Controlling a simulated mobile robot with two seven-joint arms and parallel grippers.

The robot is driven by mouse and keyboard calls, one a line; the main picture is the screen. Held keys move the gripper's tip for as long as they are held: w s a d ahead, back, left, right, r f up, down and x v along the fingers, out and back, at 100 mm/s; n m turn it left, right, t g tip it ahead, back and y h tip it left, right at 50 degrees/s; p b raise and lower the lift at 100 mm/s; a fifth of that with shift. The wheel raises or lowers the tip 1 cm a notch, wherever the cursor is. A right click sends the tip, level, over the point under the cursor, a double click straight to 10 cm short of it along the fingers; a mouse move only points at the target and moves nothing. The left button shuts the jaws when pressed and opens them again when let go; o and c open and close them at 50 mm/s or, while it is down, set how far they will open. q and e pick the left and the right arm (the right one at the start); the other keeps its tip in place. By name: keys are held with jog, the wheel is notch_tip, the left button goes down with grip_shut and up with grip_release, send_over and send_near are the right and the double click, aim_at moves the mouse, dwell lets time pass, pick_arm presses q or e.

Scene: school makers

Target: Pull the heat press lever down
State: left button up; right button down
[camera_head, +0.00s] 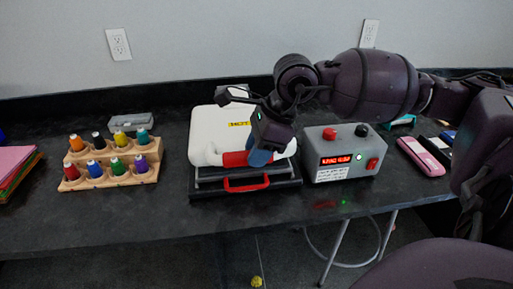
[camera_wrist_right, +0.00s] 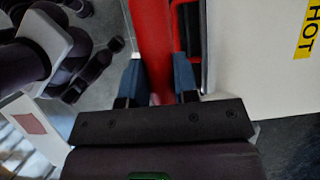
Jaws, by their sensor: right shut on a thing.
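The heat press (camera_head: 211,126) is a white machine with a yellow HOT label, standing on the dark bench in the middle of the head view. Its lever (camera_head: 234,159) has a red grip and lies low across the front of the press. My right gripper (camera_head: 258,157) comes down from above and is shut on the red grip near its right part. In the right wrist view the red lever (camera_wrist_right: 152,45) runs between the two blue fingertips of my right gripper (camera_wrist_right: 158,80). A red handle (camera_head: 246,184) shows on the dark base below. My left gripper is not in view.
A wooden rack (camera_head: 112,176) with several coloured thread spools stands left of the press. A grey control box (camera_head: 343,166) with a red display sits close on its right. A pink case (camera_head: 421,156) lies farther right, and colored sheets (camera_head: 14,166) lie at the left.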

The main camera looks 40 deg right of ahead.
jog(key=shift+s+a+f+g, duration=0.15)
jog(key=shift+s+f, duration=0.1)
jog(key=shift+f, duration=0.2)
jog(key=shift+s+a+f+g, duration=0.15)
jog(key=shift+s+f, duration=0.1)
jog(key=shift+f, duration=0.15)
jog(key=c, duration=0.9)
grip_release()
jog(key=shift+o, duration=0.2)
jog(key=shift+w+d+r, duration=0.1)
jog(key=shift+d+r, duration=0.1)
jog(key=shift+r, duration=0.45)
jog(key=p+v, duration=0.3)
jog(key=v, duration=0.6)
jog(key=shift+s+d+r, duration=0.2)
jog(key=shift+r, duration=0.15)
